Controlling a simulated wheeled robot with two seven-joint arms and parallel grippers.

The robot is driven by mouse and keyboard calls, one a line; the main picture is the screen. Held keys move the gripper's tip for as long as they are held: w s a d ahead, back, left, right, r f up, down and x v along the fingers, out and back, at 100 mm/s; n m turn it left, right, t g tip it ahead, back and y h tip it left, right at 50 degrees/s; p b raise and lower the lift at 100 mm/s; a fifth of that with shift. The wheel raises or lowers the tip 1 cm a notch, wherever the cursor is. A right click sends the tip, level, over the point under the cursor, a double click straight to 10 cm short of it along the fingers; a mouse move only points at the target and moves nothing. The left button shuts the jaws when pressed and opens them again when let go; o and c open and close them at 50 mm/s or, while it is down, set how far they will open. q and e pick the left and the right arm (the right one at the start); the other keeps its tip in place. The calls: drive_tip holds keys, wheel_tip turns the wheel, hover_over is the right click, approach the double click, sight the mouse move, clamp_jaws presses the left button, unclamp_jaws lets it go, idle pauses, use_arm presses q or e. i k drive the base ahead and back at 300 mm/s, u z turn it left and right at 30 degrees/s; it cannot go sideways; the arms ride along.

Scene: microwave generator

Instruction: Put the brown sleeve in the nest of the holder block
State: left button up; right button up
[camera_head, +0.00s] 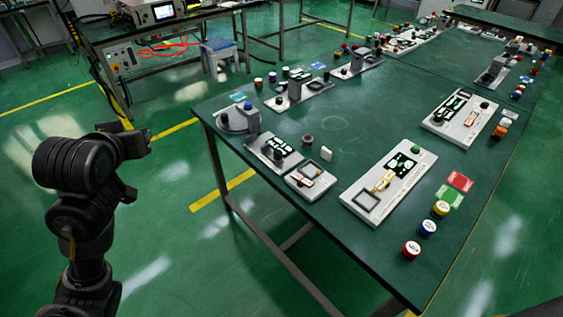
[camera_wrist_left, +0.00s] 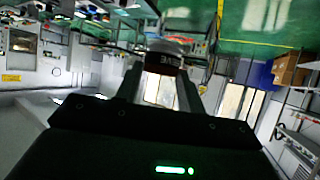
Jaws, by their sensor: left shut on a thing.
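My left gripper (camera_head: 138,140) is raised off the left side of the green table, clear of everything on it. In the left wrist view the gripper (camera_wrist_left: 160,85) is shut on a dark brownish round part with pale lettering, which I take as the brown sleeve (camera_wrist_left: 164,59). Its lower part is hidden between the fingers, and I cannot make it out in the head view. Several blocks stand on the table, among them a grey block (camera_head: 259,149) and a pale block with a square frame (camera_head: 356,188). I cannot tell which is the holder block. My right gripper is not in view.
A dark ring (camera_head: 307,140) and a small white piece (camera_head: 326,154) lie near the table's middle. Floor between gripper and table (camera_head: 215,108) is open.

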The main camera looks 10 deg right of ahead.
sight(311, 171)
drive_tip(key=u, duration=1.7)
drive_tip(key=k, duration=1.9)
drive_tip(key=z, duration=1.8)
drive_tip(key=i, duration=0.5)
drive_tip(key=z, duration=0.05)
